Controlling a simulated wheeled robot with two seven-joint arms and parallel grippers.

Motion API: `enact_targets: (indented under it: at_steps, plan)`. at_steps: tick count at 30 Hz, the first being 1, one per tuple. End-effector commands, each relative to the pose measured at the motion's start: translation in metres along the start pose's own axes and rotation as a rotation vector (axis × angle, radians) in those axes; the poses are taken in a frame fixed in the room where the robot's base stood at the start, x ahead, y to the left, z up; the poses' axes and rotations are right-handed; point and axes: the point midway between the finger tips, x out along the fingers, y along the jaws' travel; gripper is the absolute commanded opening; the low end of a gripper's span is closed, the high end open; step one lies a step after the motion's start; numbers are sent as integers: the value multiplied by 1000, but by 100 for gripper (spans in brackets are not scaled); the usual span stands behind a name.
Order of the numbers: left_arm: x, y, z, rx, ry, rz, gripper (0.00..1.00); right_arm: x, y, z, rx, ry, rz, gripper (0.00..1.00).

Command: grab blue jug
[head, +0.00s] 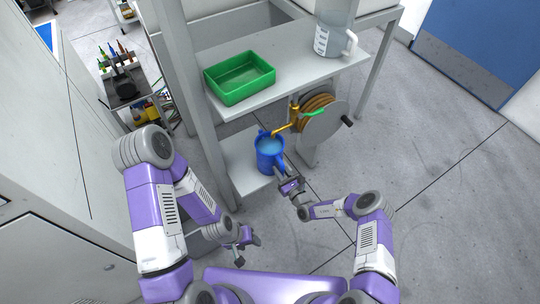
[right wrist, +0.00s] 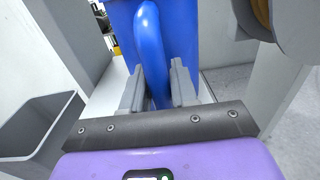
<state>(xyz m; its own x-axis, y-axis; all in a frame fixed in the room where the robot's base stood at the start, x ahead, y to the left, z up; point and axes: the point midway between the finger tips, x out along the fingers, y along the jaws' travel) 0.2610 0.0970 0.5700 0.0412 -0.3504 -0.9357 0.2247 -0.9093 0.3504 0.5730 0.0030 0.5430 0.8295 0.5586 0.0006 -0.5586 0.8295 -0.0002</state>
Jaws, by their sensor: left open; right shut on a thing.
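The blue jug (head: 270,158) stands on the low white shelf under a brass tap (head: 285,129), with pale blue liquid showing inside it. In the right wrist view the jug (right wrist: 183,40) fills the upper middle, with its handle (right wrist: 153,50) towards me. My right gripper (head: 288,181) is at the jug's near side. In the right wrist view its fingers (right wrist: 158,88) are on both sides of the lower handle, shut on it. My left gripper (head: 245,240) is open and empty, low and to the left of the jug.
A green tray (head: 240,84) and a clear measuring jug (head: 335,35) stand on the upper shelf (head: 290,62). A hose reel (head: 325,118) is beside the tap, right of the blue jug. A grey bin (right wrist: 38,125) is at left in the right wrist view. The floor at right is clear.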

Motion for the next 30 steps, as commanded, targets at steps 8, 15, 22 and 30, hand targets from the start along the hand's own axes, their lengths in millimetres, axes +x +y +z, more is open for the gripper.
enact_targets:
  at_steps: [8, 15, 22, 30]
  plan:
    - [0, 0, 0, 0, 0, 0, 53, 2, -1, 4, -2, -13, -1, 0]
    - [-2, 1, 0, 0, 0, 0, 53, 2, -1, 8, -2, -12, -2, 0]
    - [-14, 5, 1, 0, 0, 0, 53, 2, -2, 28, -3, -14, -3, 0]
    - [-25, 10, 1, 0, 0, 0, 53, -10, -2, 42, -2, -12, -3, 0]
